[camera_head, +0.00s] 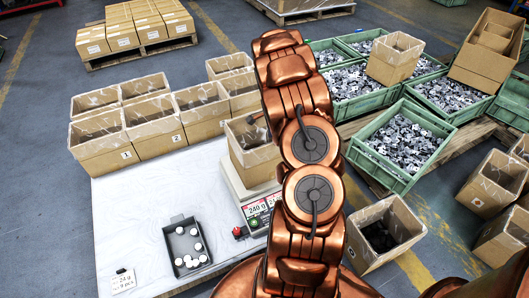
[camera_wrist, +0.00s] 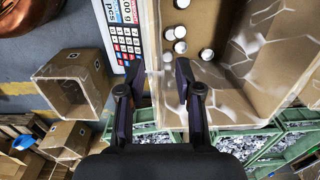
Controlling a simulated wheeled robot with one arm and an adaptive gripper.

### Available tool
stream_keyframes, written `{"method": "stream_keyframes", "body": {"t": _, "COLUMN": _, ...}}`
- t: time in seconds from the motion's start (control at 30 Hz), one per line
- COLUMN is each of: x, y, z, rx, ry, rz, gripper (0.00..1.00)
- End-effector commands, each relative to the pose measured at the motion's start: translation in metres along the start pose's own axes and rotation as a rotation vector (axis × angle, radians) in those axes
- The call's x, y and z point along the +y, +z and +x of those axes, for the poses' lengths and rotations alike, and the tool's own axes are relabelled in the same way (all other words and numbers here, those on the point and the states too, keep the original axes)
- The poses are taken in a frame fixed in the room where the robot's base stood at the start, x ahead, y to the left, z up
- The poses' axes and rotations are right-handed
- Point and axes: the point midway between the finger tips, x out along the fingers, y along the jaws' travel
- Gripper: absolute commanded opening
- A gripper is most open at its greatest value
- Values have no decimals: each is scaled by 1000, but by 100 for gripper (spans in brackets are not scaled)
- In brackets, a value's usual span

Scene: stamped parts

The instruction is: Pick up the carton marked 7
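Several open cardboard cartons stand in rows on the white table. The front-left carton (camera_head: 103,145) bears a mark like 1, and the carton beside it (camera_head: 153,125) a mark like 2 or Z. I cannot clearly read a 7. Another open carton (camera_head: 249,152) sits on the scale, partly hidden by my arm. In the wrist view this carton (camera_wrist: 228,102) holds several white round pieces (camera_wrist: 180,33). My gripper (camera_wrist: 160,70) is open at its edge, with one finger on each side of the near wall. Contact is not clear. In the head view my arm mostly hides the gripper.
The scale (camera_head: 251,205) reads about 240 g. Green bins (camera_head: 400,178) of metal parts and loose cartons (camera_head: 490,188) crowd the right. Stacked cartons (camera_head: 135,38) stand behind.

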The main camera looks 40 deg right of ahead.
Motion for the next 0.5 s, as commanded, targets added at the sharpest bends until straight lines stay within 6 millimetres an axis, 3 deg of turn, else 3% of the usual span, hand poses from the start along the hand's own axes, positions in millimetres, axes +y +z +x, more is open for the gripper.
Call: {"method": "stream_keyframes", "body": {"t": 0.5, "x": 7, "y": -2, "z": 49, "rx": -2, "ry": 3, "rz": -1, "gripper": 34}}
